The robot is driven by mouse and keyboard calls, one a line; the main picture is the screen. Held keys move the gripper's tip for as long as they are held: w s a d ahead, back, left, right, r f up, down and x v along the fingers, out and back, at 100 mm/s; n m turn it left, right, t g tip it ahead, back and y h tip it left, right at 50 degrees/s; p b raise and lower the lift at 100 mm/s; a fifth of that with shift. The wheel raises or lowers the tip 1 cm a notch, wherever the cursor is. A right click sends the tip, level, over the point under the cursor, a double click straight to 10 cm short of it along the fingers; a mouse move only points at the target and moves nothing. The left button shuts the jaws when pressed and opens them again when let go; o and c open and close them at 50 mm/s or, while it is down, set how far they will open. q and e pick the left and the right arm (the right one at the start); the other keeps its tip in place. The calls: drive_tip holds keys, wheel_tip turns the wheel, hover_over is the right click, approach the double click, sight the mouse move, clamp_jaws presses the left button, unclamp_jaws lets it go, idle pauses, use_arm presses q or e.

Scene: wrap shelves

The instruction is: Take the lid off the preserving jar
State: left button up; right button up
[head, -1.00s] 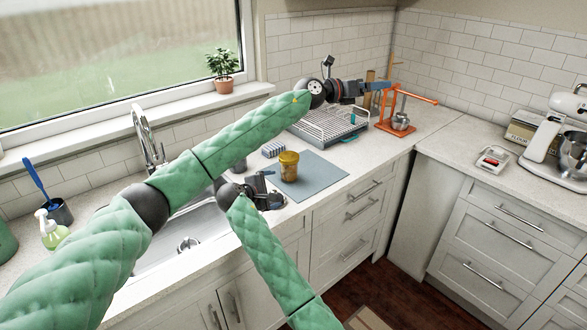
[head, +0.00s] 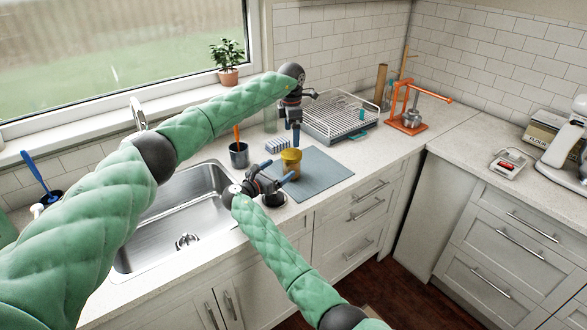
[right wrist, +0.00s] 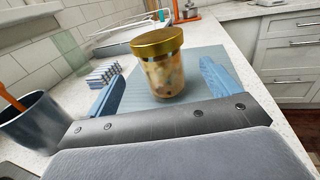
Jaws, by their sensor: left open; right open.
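The preserving jar (head: 291,168) is clear with mottled contents and stands upright on a grey-blue mat (head: 325,178). Its gold lid (head: 291,154) is on top; jar (right wrist: 165,76) and lid (right wrist: 157,42) also show in the right wrist view. My left gripper (head: 295,140) is open and points down, with its blue fingertips just above the lid in the head view; its exact gap to the lid is unclear. My right gripper (head: 286,184) is open and low in front of the jar. In the right wrist view, its fingers are spread to either side, with the jar ahead between them.
A dark cup with an orange-handled tool (head: 239,153) stands left of the mat, by the sink (head: 175,210). A dish rack (head: 340,118) and orange press (head: 408,118) stand behind right. The mat's right side is clear.

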sight(292, 161)
drive_tip(key=shift+x, duration=3.9)
clamp_jaws()
use_arm(q)
drive_tip(key=m, duration=1.1)
drive_tip(key=shift+m, duration=0.3)
drive_tip(key=m, duration=1)
drive_tip(key=shift+a+m, duration=0.1)
drive_tip(key=shift+m, duration=0.2)
drive_tip(key=shift+f, duration=4.05)
